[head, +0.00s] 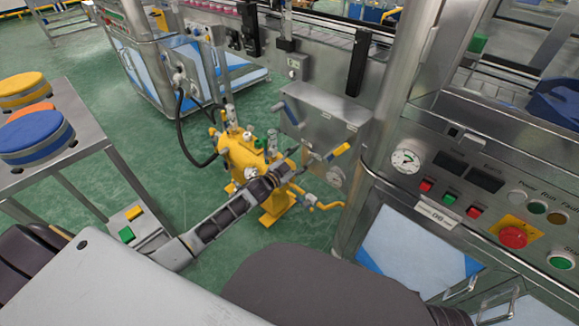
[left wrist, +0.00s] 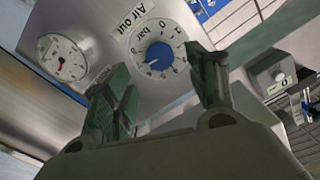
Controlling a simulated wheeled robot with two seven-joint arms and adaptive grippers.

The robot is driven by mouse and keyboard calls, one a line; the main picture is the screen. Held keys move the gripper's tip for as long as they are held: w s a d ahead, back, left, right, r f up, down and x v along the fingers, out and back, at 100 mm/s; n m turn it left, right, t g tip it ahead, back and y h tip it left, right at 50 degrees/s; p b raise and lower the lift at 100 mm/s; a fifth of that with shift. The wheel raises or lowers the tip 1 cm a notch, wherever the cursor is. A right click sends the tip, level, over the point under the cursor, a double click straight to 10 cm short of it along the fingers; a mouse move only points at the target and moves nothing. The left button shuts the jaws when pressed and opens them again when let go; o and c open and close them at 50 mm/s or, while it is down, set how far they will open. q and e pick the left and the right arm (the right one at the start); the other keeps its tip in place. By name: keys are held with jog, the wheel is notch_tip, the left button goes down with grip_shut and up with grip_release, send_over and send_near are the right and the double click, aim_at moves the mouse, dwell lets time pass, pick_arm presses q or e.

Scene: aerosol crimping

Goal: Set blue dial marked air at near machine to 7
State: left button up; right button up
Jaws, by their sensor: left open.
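The blue dial (left wrist: 158,57) shows in the left wrist view on a grey metal panel, inside a white number ring. "Air out" and "bar" are lettered beside it. Its setting is too small to read surely. My left gripper (left wrist: 164,92) is open, with its green-padded fingers on either side of the dial in that picture; nothing is held. I cannot tell how far the fingertips are from the dial. In the head view my left gripper (head: 297,163) is beside the steel machine panel (head: 322,128). My right gripper is not in view.
A white gauge (left wrist: 62,58) sits left of the dial in the wrist view. In the head view, a yellow pump-like unit (head: 238,152) stands under my left arm. A control panel (head: 470,190) is at right.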

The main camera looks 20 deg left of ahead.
pick_arm(q)
jog(key=shift+v, duration=2.9)
